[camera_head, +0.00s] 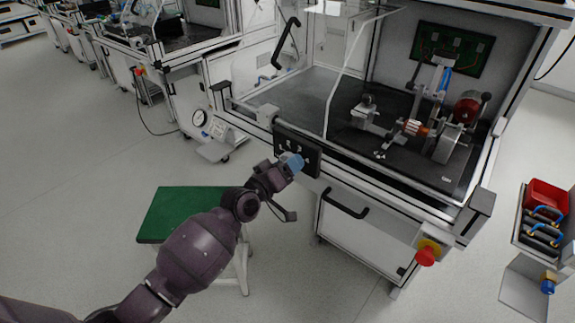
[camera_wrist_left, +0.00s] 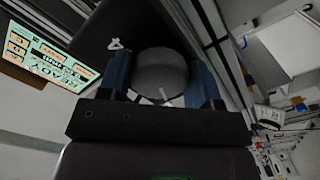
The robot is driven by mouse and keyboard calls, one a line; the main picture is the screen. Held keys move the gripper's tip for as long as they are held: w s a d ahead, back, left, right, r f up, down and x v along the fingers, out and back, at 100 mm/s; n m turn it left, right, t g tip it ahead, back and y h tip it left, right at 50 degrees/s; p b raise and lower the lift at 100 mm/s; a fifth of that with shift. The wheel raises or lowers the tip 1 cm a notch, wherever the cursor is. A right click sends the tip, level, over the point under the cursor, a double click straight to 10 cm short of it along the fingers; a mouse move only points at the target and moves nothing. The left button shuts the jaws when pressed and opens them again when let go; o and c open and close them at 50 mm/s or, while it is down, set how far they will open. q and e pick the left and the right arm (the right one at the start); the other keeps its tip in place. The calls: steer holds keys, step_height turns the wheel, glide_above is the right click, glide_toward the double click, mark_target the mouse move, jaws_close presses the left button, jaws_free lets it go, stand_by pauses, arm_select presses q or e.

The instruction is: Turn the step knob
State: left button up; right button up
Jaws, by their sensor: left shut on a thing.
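The black control panel (camera_head: 312,163) with white markings is on the front of the test bench. My left gripper (camera_head: 293,162) reaches this panel from the lower left. In the left wrist view, its two blue fingers are shut on the grey round step knob (camera_wrist_left: 163,73), one on each side. A white mark shows at the lower edge of the knob, partly hidden. In the head view the gripper covers the knob. My right gripper is in neither view.
The bench (camera_head: 345,230) has a drawer handle (camera_head: 344,204) and a red emergency stop (camera_head: 427,254) right of the panel. A green-topped stool (camera_head: 178,208) stands below my left arm. A tool tray with a red bin (camera_head: 546,196) is at far right.

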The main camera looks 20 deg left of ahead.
arm_select(q)
steer(key=o, duration=0.9)
steer(key=p+v, duration=0.1)
steer(key=v, duration=0.9)
steer(key=shift+s+a, duration=0.15)
steer(key=shift+s, duration=0.25)
